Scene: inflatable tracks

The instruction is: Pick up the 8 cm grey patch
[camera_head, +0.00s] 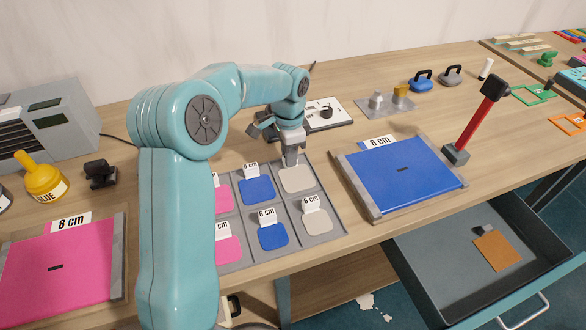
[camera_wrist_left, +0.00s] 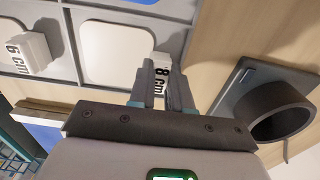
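The 8 cm grey patch (camera_head: 298,181) is a pale rounded square lying flat in the back right compartment of the grey tray (camera_head: 336,231). It also shows in the left wrist view (camera_wrist_left: 118,48). My left gripper (camera_head: 291,160) points down at its back edge. In the left wrist view my left fingers (camera_wrist_left: 163,88) are close together on both sides of the patch's white 8 cm tag, with no clear gap. The arm hides that tag in the head view. A smaller grey 6 cm patch (camera_head: 317,224) lies in front. My right gripper is out of view.
Blue (camera_head: 257,191) and pink patches share the tray. A black cylinder (camera_wrist_left: 278,110) on a plate is close beside the gripper. A drawer (camera_head: 440,262) stands open at front right.

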